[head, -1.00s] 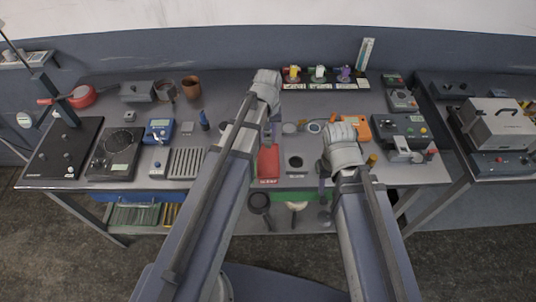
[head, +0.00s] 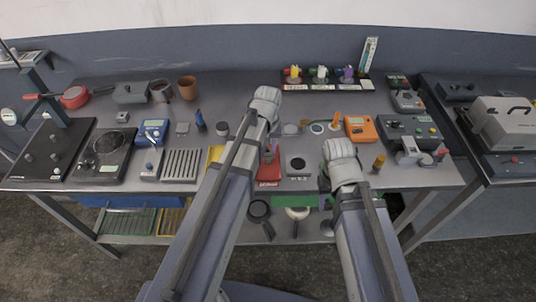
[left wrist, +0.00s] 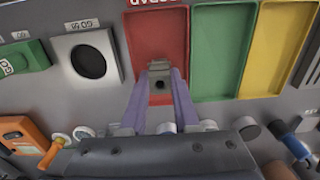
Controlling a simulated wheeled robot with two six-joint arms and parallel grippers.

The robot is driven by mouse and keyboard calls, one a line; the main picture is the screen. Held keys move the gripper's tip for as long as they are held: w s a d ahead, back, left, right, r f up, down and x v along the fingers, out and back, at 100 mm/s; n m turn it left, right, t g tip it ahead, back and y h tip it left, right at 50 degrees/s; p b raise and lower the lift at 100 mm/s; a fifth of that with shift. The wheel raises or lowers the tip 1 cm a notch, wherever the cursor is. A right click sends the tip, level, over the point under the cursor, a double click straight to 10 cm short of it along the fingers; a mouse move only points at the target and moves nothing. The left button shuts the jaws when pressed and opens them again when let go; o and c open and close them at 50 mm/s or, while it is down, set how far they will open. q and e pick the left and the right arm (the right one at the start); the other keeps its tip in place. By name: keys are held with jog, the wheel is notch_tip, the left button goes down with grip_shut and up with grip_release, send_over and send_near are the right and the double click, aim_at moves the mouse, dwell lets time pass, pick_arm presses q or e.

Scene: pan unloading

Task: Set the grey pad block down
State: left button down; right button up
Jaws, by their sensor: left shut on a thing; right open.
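The grey pad block (left wrist: 160,76) is a small grey piece with a dark hole, held between the tips of my left gripper (left wrist: 159,92). In the left wrist view it is over the red tray (left wrist: 143,45); I cannot tell how high. In the head view my left gripper (head: 269,132) is partly hidden by its wrist, above the far end of the red tray (head: 268,173). The block is not clear there. My right gripper (head: 326,172) is open near the table's front edge, its fingers mostly hidden by its wrist.
A green tray (left wrist: 222,50) and a yellow tray (left wrist: 266,50) lie beside the red one. A grey plate with a round black hole (left wrist: 88,60) and a green box (left wrist: 20,57) are on its other side. An orange meter (head: 360,128) and small round parts stand behind.

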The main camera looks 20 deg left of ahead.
pick_arm(q)
jog(key=shift+r, duration=0.1)
jog(key=c, duration=1.1)
grip_release()
jog(key=shift+f, duration=0.25)
jog(key=o, duration=0.4)
jog(key=shift+r, duration=0.1)
jog(key=shift+o, duration=0.2)
notch_tip(320, 180, up, 12)
jog(key=p, duration=1.2)
jog(key=s+d+m+y, duration=0.1)
jog(key=s+d+m, duration=0.6)
jog(key=s+d, duration=0.3)
jog(key=s, duration=0.4)
jog(key=shift+s+d+r, duration=0.15)
jog(key=shift+d+r, duration=0.05)
jog(key=shift+d, duration=0.05)
